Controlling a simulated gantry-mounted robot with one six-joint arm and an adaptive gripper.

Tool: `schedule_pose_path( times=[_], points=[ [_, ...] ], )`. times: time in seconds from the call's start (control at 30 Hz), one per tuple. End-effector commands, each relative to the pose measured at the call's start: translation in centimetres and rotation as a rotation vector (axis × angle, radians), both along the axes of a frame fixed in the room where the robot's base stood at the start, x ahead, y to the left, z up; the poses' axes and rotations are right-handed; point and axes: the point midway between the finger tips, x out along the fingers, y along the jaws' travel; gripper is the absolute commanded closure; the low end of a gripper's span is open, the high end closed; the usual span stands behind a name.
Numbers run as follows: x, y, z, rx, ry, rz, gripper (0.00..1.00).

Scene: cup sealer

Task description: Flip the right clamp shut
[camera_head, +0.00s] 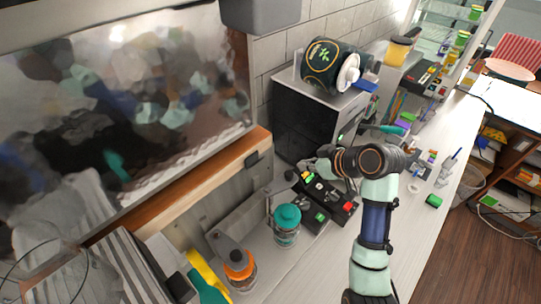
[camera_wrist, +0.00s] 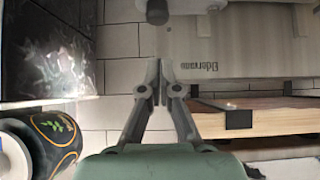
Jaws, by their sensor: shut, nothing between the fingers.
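My gripper (camera_wrist: 158,82) is shut and empty; its two fingertips meet in the middle of the wrist view. In the head view my arm covers much of the area around it, by the small black device with coloured buttons (camera_head: 344,207). A dark rounded knob (camera_wrist: 157,11) shows at the top edge of the wrist view, beyond the fingertips and apart from them. I cannot tell whether it is part of the right clamp. The clamp cannot be made out clearly in either view, and its position cannot be told.
A teal-lidded jar (camera_head: 287,224) and an orange-topped container (camera_head: 239,267) stand on the counter left of my arm. A black box-shaped appliance (camera_head: 305,122) stands behind, with a dark green drum (camera_head: 325,63) on top. The counter strip at right (camera_head: 428,218) is partly clear.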

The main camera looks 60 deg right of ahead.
Motion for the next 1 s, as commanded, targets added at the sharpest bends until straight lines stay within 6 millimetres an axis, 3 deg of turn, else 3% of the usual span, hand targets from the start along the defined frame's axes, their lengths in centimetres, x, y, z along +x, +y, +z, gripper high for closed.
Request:
schedule_pose_path(
  times=[0.43,0.8,1.0],
  points=[
    [0.4,-0.1,-0.4,0.003,0.002,0.000,1.00],
    [5.2,-1.3,-4.8,0.003,0.002,0.000,1.00],
    [6.8,-1.8,-6.5,0.001,0.001,-0.001,1.00]
  ],
)
